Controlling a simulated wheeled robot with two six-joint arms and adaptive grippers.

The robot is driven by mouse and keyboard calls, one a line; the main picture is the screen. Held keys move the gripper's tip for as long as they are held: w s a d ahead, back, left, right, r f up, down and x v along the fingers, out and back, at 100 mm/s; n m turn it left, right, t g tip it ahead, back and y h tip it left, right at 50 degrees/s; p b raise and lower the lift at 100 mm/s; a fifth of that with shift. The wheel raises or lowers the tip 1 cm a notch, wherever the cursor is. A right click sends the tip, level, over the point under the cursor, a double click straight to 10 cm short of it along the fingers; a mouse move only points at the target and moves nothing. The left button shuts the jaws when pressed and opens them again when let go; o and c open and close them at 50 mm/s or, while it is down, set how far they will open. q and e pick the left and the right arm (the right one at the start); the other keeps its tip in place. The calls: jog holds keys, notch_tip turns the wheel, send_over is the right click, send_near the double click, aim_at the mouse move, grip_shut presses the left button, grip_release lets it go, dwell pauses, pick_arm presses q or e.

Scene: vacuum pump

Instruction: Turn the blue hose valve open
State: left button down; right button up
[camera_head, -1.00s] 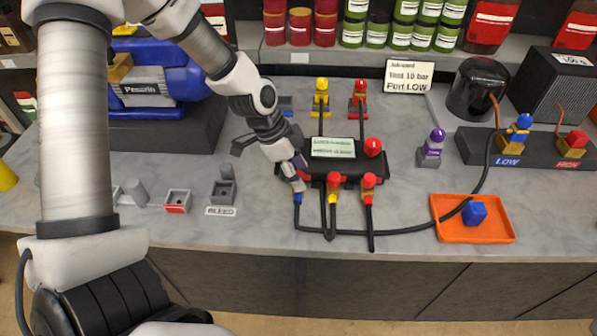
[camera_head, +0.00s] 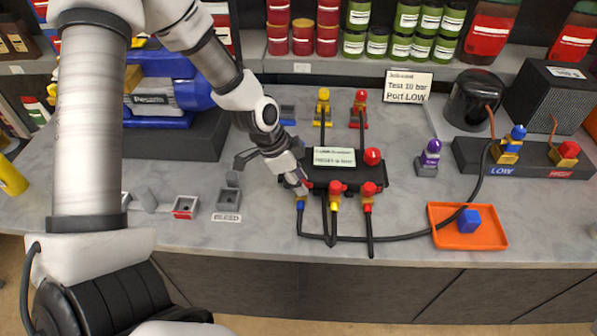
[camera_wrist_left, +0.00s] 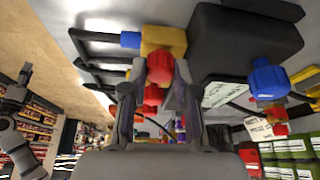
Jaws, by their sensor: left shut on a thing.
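The black manifold block (camera_head: 340,187) has a row of hose valves along its front. The leftmost is the blue hose valve (camera_head: 300,202), a yellow body with a blue collar on a black hose. In the left wrist view its yellow body (camera_wrist_left: 163,40) and blue collar (camera_wrist_left: 130,40) show above the fingers, with a red handle (camera_wrist_left: 160,67) between them. My left gripper (camera_head: 301,186) reaches down onto this valve and is shut on its red handle. In the head view the gripper hides the handle, so its angle is unclear there.
Two red-handled valves (camera_head: 335,199) (camera_head: 368,202) stand close to the right. A blue knob (camera_wrist_left: 268,78) is on the manifold near my gripper. A black hose runs past an orange tray (camera_head: 468,241) holding a blue cap (camera_head: 468,220). The counter front is mostly clear.

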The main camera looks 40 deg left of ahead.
pick_arm(q)
jog(key=n+p, duration=0.1)
jog(key=p, duration=0.1)
jog(key=n+p, duration=0.1)
jog(key=p, duration=0.2)
jog(key=n+y+p, duration=0.1)
jog(key=n+p, duration=0.1)
jog(key=shift+s+d+r+t+p, duration=0.1)
jog(key=shift+r+t+p, duration=0.2)
jog(key=shift+t, duration=0.1)
jog(key=shift+f+n+y, duration=0.15)
jog(key=shift+n+y, duration=0.15)
jog(key=shift+n, duration=0.2)
jog(key=n, duration=0.2)
jog(key=shift+d+f+n+t+y+p, duration=0.1)
jog(key=shift+f+n+t+y+p, duration=0.05)
jog(key=shift+n+t+y+p, duration=0.2)
jog(key=n+y, duration=0.2)
jog(key=n, duration=0.2)
jog(key=shift+n, duration=0.25)
jog(key=n+y, duration=0.1)
jog(key=n, duration=0.3)
jog(key=shift+w+d+n+y, duration=0.1)
jog(key=shift+w+n+y, duration=0.1)
jog(key=shift+n+y, duration=0.15)
jog(key=c, duration=0.9)
grip_release()
